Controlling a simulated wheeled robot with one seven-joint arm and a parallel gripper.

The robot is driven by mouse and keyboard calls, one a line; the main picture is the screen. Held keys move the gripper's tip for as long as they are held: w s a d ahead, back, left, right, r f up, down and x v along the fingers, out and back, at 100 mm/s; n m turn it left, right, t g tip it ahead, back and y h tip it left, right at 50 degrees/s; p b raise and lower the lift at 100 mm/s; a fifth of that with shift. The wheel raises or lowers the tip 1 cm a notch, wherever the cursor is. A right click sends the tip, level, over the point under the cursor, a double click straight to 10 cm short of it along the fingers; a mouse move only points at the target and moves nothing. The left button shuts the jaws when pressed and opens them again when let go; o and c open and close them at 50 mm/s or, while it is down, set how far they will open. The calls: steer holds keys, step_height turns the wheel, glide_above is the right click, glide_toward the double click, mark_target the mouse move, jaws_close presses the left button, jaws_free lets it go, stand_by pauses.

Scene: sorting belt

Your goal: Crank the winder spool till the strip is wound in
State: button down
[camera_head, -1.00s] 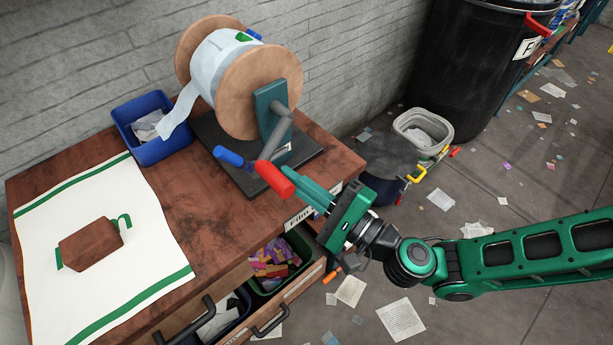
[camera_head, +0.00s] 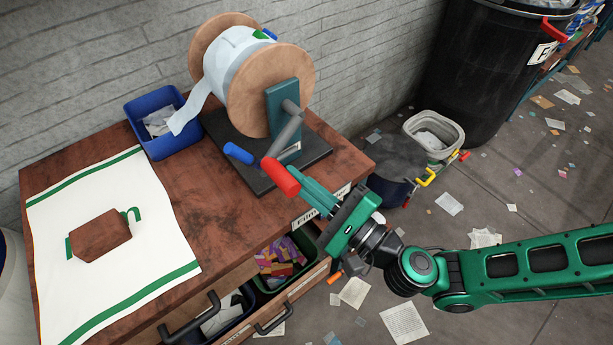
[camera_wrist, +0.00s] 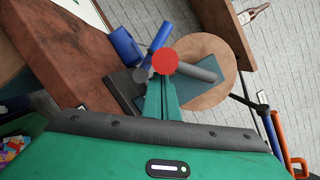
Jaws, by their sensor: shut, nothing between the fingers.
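The winder spool (camera_head: 245,113) has two round wooden flanges and stands on a dark base plate (camera_head: 312,158) on the workbench. The white strip (camera_head: 209,92) is wrapped around its core, and a loose end hangs down toward the blue bin. A grey crank arm (camera_head: 282,139) on the teal post ends in a red handle (camera_head: 280,177), lying low at the front; a blue handle (camera_head: 238,153) points left. My gripper (camera_head: 304,181) is shut and empty, its fingertips right beside the red handle. In the wrist view the red handle (camera_wrist: 165,61) sits just beyond the fingertips; contact cannot be told.
A blue bin (camera_head: 165,144) stands left of the spool. A white mat (camera_head: 115,265) with green stripes carries a brown block (camera_head: 100,237). An open drawer (camera_head: 293,304) with containers juts out below my gripper. A black barrel (camera_head: 480,65) and grey bin (camera_head: 455,130) stand right.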

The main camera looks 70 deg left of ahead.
mark_target(278, 184)
steer(key=shift+s+d+r+m+t+y, duration=0.2)
steer(key=shift+s+r+m, duration=0.4)
steer(key=shift+m, duration=0.5)
steer(key=shift+s+d+r+m+t+y, duration=0.1)
steer(key=shift+s+d+r+m+y, duration=0.15)
steer(key=shift+s+r+m, duration=0.6)
steer(key=shift+s+d+r+m+t+y, duration=0.1)
steer(key=shift+s+r+m+t+y, duration=0.15)
steer(key=shift+m, duration=0.55)
steer(key=shift+s+d+r+m+t+y, duration=0.1)
steer(key=shift+s+r+m+t, duration=0.2)
steer(key=shift+m, duration=0.45)
steer(key=shift+s+r+m+t+y, duration=0.1)
steer(key=shift+r+m, duration=0.25)
steer(key=shift+m, duration=0.45)
